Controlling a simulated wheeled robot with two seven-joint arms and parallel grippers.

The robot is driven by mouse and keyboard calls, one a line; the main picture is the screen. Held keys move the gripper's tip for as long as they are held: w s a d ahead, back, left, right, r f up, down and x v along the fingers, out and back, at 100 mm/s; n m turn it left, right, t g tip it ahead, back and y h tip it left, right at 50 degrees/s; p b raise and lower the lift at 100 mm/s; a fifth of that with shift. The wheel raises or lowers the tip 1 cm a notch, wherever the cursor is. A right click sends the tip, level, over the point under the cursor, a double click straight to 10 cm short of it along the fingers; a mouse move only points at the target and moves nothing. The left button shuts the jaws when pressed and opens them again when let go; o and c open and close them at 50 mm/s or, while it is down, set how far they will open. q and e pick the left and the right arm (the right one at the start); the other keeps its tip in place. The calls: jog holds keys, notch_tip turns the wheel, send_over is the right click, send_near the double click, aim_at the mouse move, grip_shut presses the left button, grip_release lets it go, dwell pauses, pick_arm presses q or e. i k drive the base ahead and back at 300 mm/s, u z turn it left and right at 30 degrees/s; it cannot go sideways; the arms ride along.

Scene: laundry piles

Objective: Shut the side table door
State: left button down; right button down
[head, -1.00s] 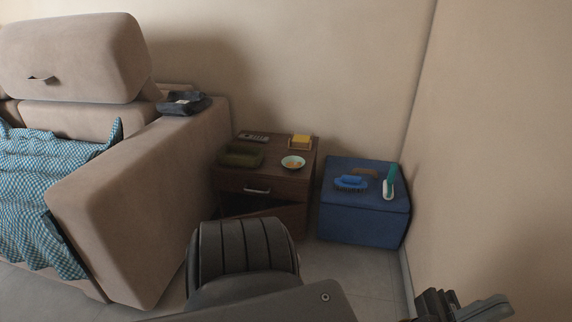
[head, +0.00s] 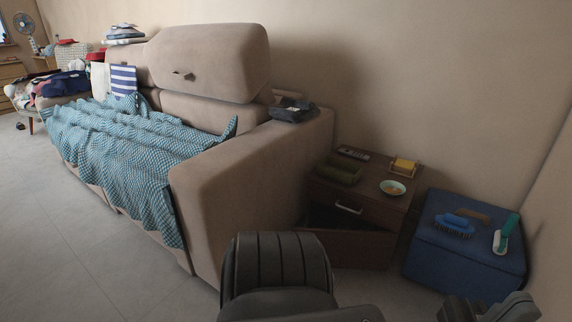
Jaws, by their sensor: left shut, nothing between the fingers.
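The side table (head: 365,188) is dark brown wood and stands between the sofa and a blue box. It has a drawer front with a pale handle (head: 348,208). Below it is a dark gap, and a brown panel, apparently the door (head: 352,248), stands out from the table front, so it looks open. How far it is open I cannot tell, as its left and lower parts are partly hidden by my arm. My left gripper (head: 490,308) is at the bottom right edge, shut and empty, nearer than the table and apart from it. My right gripper is out of view.
A beige sofa (head: 225,190) with a checked blanket (head: 130,150) stands left of the table. The blue box (head: 465,250) on the right carries a blue brush (head: 452,228). The floor at left is clear.

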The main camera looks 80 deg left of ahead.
aim_at(352, 249)
jog(key=k, duration=0.25)
jog(key=u, duration=3.35)
jog(key=i, duration=0.5)
jog(key=u, duration=0.1)
